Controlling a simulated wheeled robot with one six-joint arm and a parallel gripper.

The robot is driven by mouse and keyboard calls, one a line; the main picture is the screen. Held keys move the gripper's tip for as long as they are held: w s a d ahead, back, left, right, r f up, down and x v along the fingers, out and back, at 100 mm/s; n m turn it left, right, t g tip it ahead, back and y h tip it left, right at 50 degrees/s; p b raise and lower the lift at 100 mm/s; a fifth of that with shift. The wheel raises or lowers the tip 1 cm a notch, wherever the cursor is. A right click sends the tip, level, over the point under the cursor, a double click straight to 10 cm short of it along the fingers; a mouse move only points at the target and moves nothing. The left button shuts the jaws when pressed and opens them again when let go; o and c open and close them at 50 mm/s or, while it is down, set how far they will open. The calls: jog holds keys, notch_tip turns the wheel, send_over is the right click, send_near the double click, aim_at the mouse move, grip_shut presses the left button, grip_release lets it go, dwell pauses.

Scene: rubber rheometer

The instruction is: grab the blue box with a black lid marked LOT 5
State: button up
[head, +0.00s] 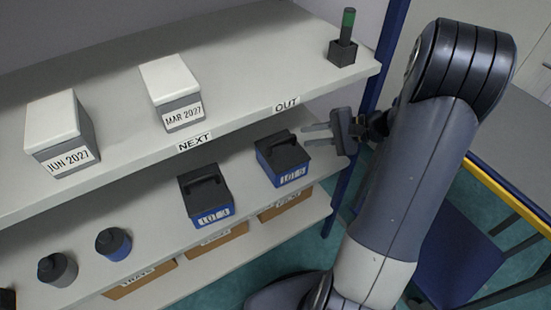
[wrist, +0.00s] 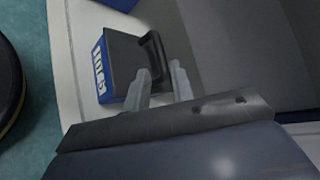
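Two blue boxes with black lids and black handles stand on the middle shelf in the head view. The right one (head: 283,160) has a white label that looks like LOT with a digit I cannot read surely. The left one (head: 207,196) also has a LOT label with an unclear digit. My gripper (head: 305,136) is open, just right of and near the right box. In the wrist view one blue box (wrist: 113,68) lies ahead, its label sideways. Its black handle (wrist: 155,55) is just beyond my two spread fingertips (wrist: 159,70). I cannot tell whether they touch it.
The upper shelf (head: 235,110) overhangs behind, with two white-lidded boxes (head: 62,130) and a green-topped item in a black holder (head: 343,50). Round containers (head: 113,244) stand left on the middle shelf. A blue post (head: 385,50) rises right of the shelves.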

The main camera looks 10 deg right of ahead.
aim_at(285, 140)
jog(key=x, duration=0.2)
jog(key=shift+w+a+f, duration=0.15)
jog(key=shift+w+f, duration=0.05)
jog(key=shift+w, duration=0.15)
jog(key=shift+s+b+x, duration=0.2)
jog(key=shift+b+x, duration=0.35)
jog(key=shift+x, duration=2.65)
jog(key=shift+a, duration=0.1)
grip_shut()
